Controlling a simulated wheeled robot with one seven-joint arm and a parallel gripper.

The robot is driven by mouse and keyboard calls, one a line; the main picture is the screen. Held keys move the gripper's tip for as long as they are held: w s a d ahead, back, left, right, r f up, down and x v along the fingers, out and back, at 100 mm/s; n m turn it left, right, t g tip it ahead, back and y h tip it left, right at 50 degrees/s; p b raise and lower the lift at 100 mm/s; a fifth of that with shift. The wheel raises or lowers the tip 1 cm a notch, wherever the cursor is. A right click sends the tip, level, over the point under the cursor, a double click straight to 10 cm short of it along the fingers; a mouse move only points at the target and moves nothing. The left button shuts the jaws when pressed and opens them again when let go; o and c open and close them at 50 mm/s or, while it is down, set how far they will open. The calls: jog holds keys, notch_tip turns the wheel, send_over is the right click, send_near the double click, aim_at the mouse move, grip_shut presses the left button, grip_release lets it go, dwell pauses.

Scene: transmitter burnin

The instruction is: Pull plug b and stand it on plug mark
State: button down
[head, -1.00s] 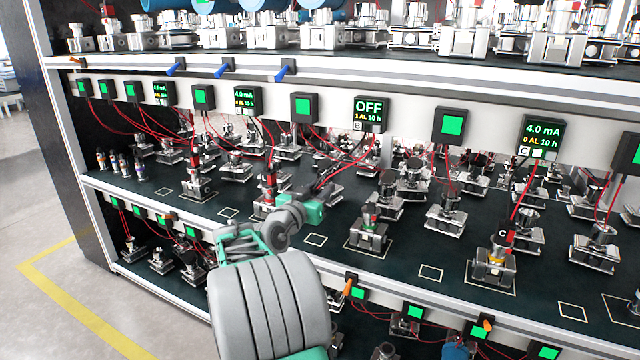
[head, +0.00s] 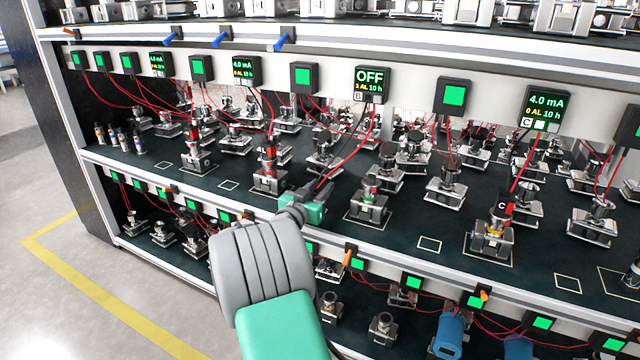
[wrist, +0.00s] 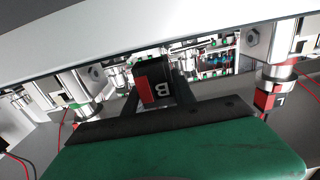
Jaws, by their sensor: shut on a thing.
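Plug b (wrist: 158,84), a black and red block lettered B, is between my gripper's fingers in the wrist view, the letter upside down there. My gripper (head: 315,205) is shut on it, near the shelf's front edge in the head view. My gripper hides most of the plug there. Small white square outlines lie on the shelf, one at right (head: 430,243); I cannot tell which is plug mark.
A plugged device C (head: 492,236) stands farther right, and a red-topped device (head: 268,172) stands just left of my gripper. Red leads hang behind. The shelf's front rail (head: 400,268) runs below, and the upper shelf (head: 340,52) overhangs.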

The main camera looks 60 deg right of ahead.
jog(key=shift+f, duration=0.9)
jog(key=c, duration=0.9)
grip_release()
jog(key=shift+c, duration=0.2)
jog(key=shift+a, duration=0.1)
jog(key=a, duration=0.2)
jog(key=a+p, duration=0.1)
jog(key=a, duration=0.1)
jog(key=s+a+p, duration=0.1)
jog(key=a, duration=0.2)
jog(key=shift+s+a, duration=0.1)
jog(key=shift+a, duration=0.15)
